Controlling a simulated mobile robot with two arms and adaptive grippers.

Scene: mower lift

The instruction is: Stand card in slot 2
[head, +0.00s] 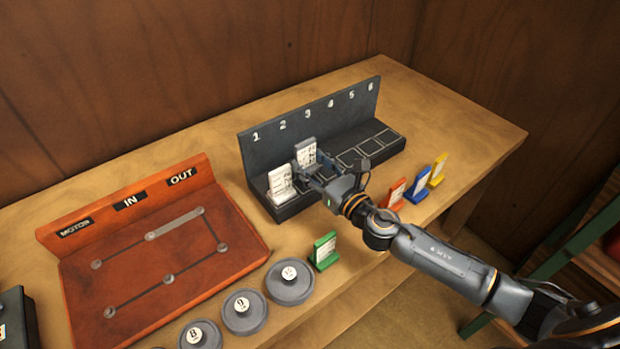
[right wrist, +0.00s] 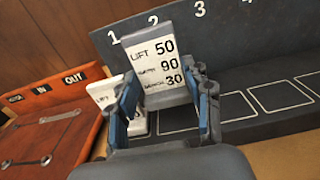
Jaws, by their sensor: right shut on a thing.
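A grey card with a white label (head: 306,152) is held upright, or nearly so, by my right gripper (head: 325,170). In the right wrist view the card (right wrist: 157,58) reads LIFT 50, 90, 30 and stands between the two blue-padded fingers (right wrist: 165,98). The dark slot rack (head: 330,110) has numbers 1 to 6 on its back wall. The card is over the slot 2 area, below the number 2 in the right wrist view. Its lower edge is hidden, so I cannot tell whether it touches the rack. My left gripper is out of view.
Another white card (head: 281,184) stands in slot 1, close beside the held one. Slots to the right look empty. Green (head: 325,250), orange (head: 393,193), blue (head: 420,186) and yellow (head: 437,170) cards stand in front of the rack. A red board (head: 150,300) is at left.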

